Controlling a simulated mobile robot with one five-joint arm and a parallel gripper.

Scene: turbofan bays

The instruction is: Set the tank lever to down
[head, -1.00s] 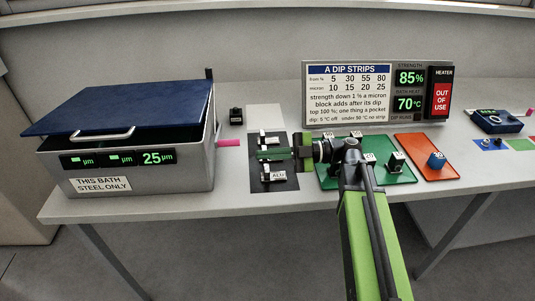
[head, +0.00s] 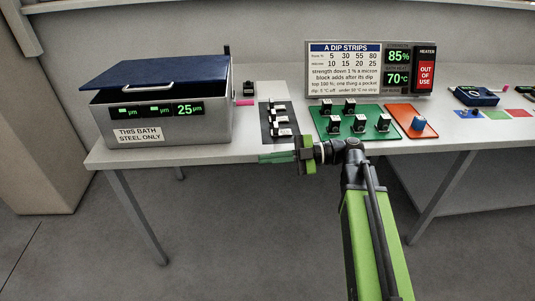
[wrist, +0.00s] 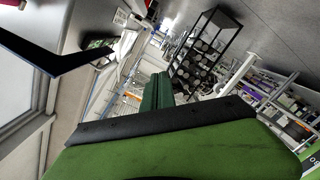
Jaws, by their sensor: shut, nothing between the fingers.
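The tank (head: 170,125) is a grey bath with a dark blue lid (head: 150,75), at the left of the table in the head view. A pink lever (head: 245,102) sticks out from its right side and looks about level. My gripper (head: 264,159) points left at the table's front edge, right of and nearer than the tank. It is shut and empty, apart from the lever. In the wrist view my closed green fingers (wrist: 157,92) show in the middle; the lever cannot be made out there.
A black mat (head: 267,137) with several small blocks lies right of the tank. A green board (head: 400,136) with several blocks and an orange board (head: 400,108) with a blue knob (head: 418,123) lie further right. A sign (head: 345,92) stands behind. The floor in front is clear.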

